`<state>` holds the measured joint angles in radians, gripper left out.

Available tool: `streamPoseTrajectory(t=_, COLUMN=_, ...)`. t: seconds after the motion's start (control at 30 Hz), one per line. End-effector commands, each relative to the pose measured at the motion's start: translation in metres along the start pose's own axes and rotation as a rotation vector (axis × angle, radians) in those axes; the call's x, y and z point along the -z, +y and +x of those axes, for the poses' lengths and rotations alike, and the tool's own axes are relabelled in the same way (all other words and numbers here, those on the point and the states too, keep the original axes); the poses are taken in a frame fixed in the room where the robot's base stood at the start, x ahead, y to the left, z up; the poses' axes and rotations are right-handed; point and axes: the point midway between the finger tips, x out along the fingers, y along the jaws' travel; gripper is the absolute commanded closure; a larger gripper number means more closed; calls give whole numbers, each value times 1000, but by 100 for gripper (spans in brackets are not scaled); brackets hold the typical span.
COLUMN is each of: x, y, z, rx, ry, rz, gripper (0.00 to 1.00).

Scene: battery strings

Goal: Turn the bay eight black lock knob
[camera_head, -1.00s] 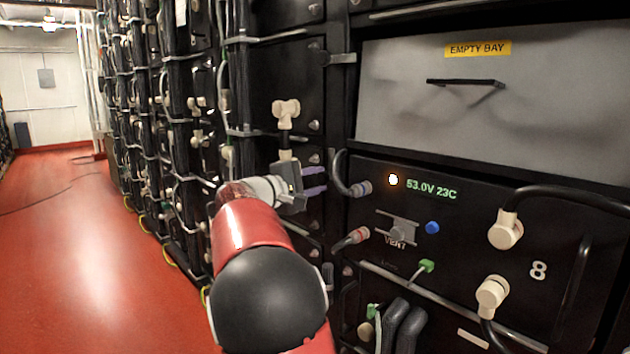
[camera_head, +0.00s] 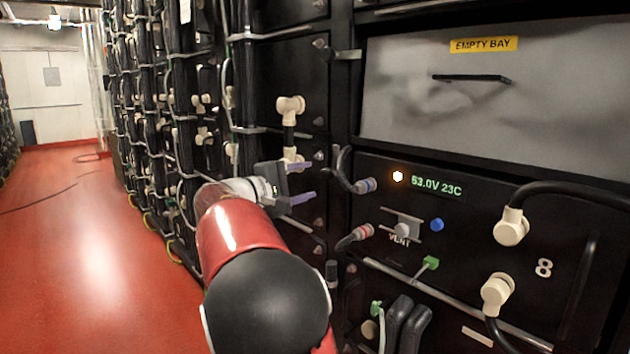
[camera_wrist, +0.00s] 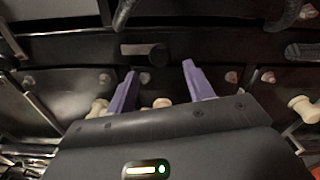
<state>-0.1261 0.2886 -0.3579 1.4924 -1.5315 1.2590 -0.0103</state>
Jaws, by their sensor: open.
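Bay eight is the black panel (camera_head: 480,215) at the right of the head view, marked with a white 8 and a lit readout. A dark round knob (camera_wrist: 158,55), which looks like the black lock knob, shows in the wrist view beside a small pale plate, beyond and between my fingertips. A small dark knob-like part (camera_head: 332,272) shows left of the panel in the head view; I cannot tell if it is the same one. My gripper (camera_head: 306,182) is open and empty, with purple fingers left of the panel. It also shows in the wrist view (camera_wrist: 160,70), apart from the knob.
Beige cable plugs (camera_head: 511,227) with thick black cables stick out at the panel's right. Racks with cables stand at left; the red aisle floor (camera_head: 90,250) is mostly clear.

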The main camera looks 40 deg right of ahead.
Motion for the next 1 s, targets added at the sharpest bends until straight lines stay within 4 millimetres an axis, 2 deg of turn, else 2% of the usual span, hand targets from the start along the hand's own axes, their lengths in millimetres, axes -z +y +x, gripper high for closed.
streamPoseTrajectory(t=0.1, x=1, y=-1, z=-18, rx=0, ry=2, rz=-1, gripper=48)
streamPoseTrajectory(t=0.23, x=0, y=0, z=-27, rx=0, ry=1, rz=0, gripper=48)
streamPoseTrajectory(t=0.8, x=-1, y=-1, z=-29, rx=6, ry=1, rz=1, gripper=48)
streamPoseTrajectory(t=0.93, x=-17, y=-16, z=-30, rx=105, ry=33, rz=28, gripper=48)
streamPoseTrajectory(t=1.0, x=-34, y=-36, z=-34, rx=224, ry=73, rz=62, gripper=48)
